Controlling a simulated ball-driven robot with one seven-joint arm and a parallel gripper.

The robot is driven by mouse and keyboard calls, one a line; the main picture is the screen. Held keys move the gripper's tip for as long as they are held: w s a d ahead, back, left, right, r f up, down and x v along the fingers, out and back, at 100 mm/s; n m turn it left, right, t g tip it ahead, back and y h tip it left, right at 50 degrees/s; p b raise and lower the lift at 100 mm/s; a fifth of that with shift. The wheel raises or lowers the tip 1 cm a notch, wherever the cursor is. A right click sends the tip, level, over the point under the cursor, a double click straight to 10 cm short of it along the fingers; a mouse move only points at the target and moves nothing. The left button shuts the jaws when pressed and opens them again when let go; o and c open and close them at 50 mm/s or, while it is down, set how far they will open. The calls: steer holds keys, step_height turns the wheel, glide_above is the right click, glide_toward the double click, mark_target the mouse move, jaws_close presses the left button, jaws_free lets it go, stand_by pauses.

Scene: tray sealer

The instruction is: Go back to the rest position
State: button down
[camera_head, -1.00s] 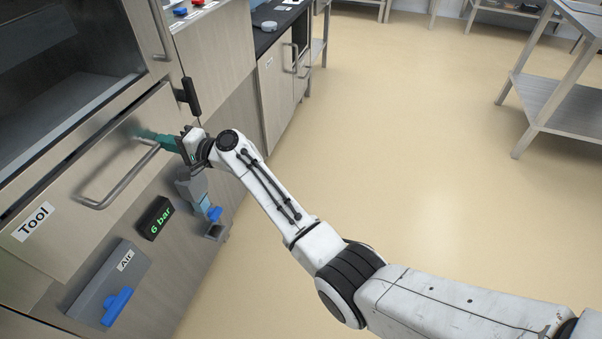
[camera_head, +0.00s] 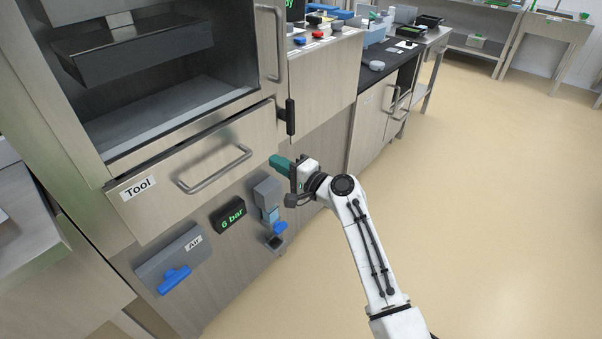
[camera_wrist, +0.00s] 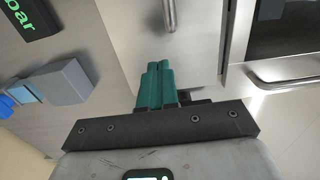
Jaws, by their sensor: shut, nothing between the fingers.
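My gripper (camera_head: 281,163) has teal fingers and is at the end of my white arm, in front of the machine's lower front, right of the Tool drawer's handle. In the wrist view its fingers (camera_wrist: 156,80) are together with nothing between them. The Tool drawer (camera_head: 150,205) looks shut, and its bar handle (camera_head: 215,170) is apart from my fingers. In the wrist view the end of a metal handle (camera_wrist: 170,15) shows just beyond the fingertips.
Below the drawer are a 6 bar display (camera_head: 228,216), a grey unit with a blue knob (camera_head: 280,228) and an Air box with a blue handle (camera_head: 175,280). A black-topped counter (camera_head: 385,75) stands behind. Open floor (camera_head: 500,210) lies to the right.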

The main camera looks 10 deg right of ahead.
steer(key=s+d+f+n+g+h, duration=0.2)
steer(key=s+d+f+n+g, duration=0.3)
steer(key=s, duration=0.8)
steer(key=s+d+f+n+g+h, duration=0.1)
steer(key=s+d+f+g+h, duration=0.15)
steer(key=s+f, duration=0.75)
steer(key=s+d+f+n+g+h, duration=0.3)
steer(key=s+d, duration=0.2)
steer(key=s, duration=1.1)
steer(key=s+d+r+n+g+h, duration=0.1)
steer(key=s+d+g+h, duration=0.15)
steer(key=s, duration=0.45)
steer(key=s+d+r+g+h, duration=0.1)
steer(key=s+d, duration=0.2)
steer(key=s, duration=0.3)
step_height(320, 180, up, 14)
steer(key=p, duration=1.5)
steer(key=shift+w, duration=0.2)
steer(key=c, duration=1.9)
jaws_free()
steer(key=shift+r, duration=0.1)
